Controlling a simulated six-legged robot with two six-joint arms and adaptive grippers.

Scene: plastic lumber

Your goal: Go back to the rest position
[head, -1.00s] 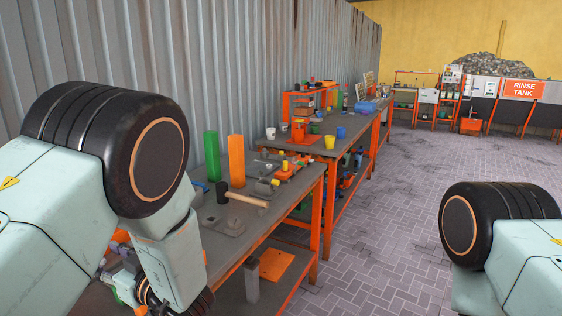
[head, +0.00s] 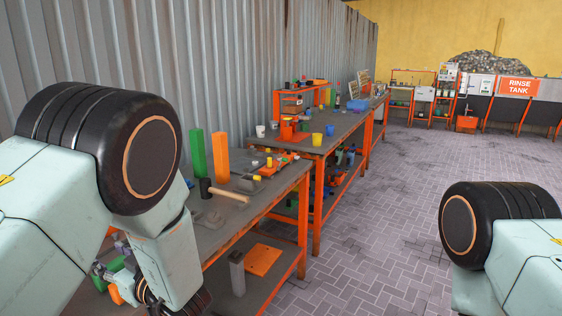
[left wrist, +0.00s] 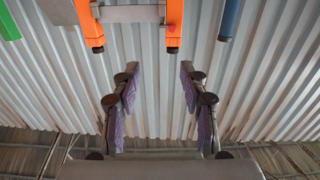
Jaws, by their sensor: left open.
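My left arm comes in from the left in the head view, bent down beside the near workbench (head: 275,205). Its gripper is mostly cut off by the bottom edge there. In the left wrist view my left gripper (left wrist: 159,70) shows two separated fingers with purple pads and nothing between them. It faces the corrugated metal wall (left wrist: 160,110). My right arm shows only as a link at the right edge of the head view. Its gripper is out of view.
On the near bench stand a green block (head: 197,153) and an orange block (head: 222,157), with a wooden-handled mallet (head: 228,194) beside them. A further bench (head: 345,118) runs along the wall. The paved floor (head: 385,210) is clear to the right.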

